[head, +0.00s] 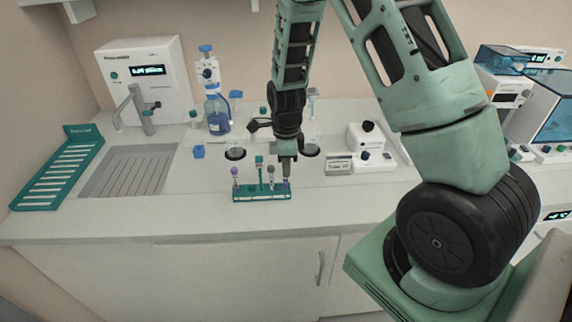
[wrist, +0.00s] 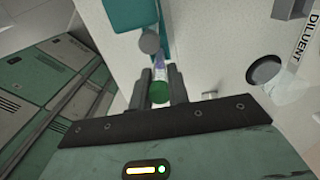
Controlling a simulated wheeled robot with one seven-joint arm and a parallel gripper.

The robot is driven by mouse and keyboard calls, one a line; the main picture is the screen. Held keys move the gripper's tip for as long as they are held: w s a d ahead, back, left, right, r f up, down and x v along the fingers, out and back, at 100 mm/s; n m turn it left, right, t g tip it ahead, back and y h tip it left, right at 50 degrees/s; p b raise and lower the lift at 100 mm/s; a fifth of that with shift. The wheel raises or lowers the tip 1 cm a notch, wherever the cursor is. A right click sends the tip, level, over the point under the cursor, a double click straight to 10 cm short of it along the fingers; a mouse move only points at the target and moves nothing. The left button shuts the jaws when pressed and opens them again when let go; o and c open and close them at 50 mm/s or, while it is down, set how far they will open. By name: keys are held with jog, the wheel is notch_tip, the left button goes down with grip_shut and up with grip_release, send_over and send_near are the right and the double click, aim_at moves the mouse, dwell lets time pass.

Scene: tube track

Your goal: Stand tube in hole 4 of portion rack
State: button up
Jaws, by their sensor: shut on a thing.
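The teal portion rack (head: 262,194) stands near the counter's front edge. It holds a purple-capped tube (head: 235,172) at the left, a tall teal-topped tube (head: 259,162) and a grey-capped tube (head: 271,171). My gripper (head: 287,158) is over the rack's right end, pointing down. In the wrist view it is shut on a green-capped tube (wrist: 158,93) with a purplish body. The held tube's lower part (head: 287,182) shows at the rack's right end; I cannot tell whether it is seated in a hole. The rack (wrist: 126,14) and a grey cap (wrist: 149,41) lie close beside it.
A blue-liquid bottle (head: 217,112) and a white dispenser (head: 140,80) stand behind at the left. A teal slotted rack (head: 60,172) lies at far left beside a drain tray (head: 125,172). Small white devices (head: 366,138) stand right of my gripper. The counter front is clear.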

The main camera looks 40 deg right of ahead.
jog(key=shift+f, duration=0.2)
jog(key=shift+f+b, duration=0.35)
jog(key=shift+f, duration=0.1)
jog(key=o, duration=0.9)
jog(key=shift+c, duration=0.2)
notch_tip(320, 180, up, 18)
jog(key=b, duration=0.2)
jog(key=shift+f, duration=0.25)
dwell(0.4)
